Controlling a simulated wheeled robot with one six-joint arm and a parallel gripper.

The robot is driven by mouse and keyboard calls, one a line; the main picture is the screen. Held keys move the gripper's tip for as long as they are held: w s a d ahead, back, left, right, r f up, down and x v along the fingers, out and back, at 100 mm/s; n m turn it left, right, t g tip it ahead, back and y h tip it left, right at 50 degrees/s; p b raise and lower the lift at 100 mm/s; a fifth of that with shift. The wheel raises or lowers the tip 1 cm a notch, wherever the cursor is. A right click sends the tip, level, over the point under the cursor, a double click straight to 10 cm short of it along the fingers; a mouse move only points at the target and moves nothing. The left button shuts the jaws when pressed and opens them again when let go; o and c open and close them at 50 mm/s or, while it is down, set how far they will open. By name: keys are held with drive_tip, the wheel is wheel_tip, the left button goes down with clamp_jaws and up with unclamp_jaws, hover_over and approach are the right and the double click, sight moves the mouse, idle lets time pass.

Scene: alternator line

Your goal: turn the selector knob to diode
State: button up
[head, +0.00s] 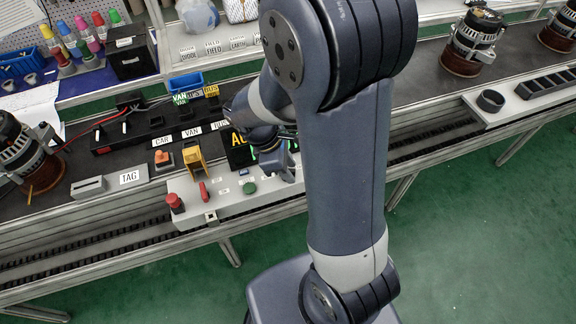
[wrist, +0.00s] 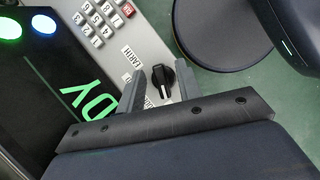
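The selector knob (wrist: 163,83) is black with a white pointer line and sits on the grey control panel. In the wrist view it is between the two fingers of my gripper (wrist: 159,74), which is open, with a gap visible on each side. A label reading EARTH (wrist: 131,57) is beside the knob; another label (wrist: 148,103) is partly hidden by a finger, and I cannot read it. In the head view my gripper (head: 281,162) is low over the right part of the panel, and my arm hides the knob.
A keypad (wrist: 103,20) and a dark display (wrist: 70,75) with green letters are close to the gripper. On the panel are a red button (head: 175,202), a red lever (head: 204,192) and a green button (head: 249,188). A round dark disc (wrist: 222,30) is beyond the panel edge.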

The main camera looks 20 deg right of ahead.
clamp_jaws()
idle(0.3)
drive_tip(key=shift+r+m, duration=0.1)
drive_tip(key=shift+m, duration=0.4)
drive_tip(key=m+g+p, duration=0.1)
drive_tip(key=m, duration=0.1)
drive_tip(key=shift+m+y+p, duration=0.3)
drive_tip(key=shift+m, duration=0.1)
drive_tip(key=shift+m+g+y+p, duration=0.3)
drive_tip(key=shift+m+g+y, duration=0.1)
drive_tip(key=shift+m, duration=0.85)
drive_tip(key=shift+m+g+y+p, duration=0.3)
drive_tip(key=shift+m+y, duration=0.1)
drive_tip(key=shift+m, duration=0.85)
unclamp_jaws()
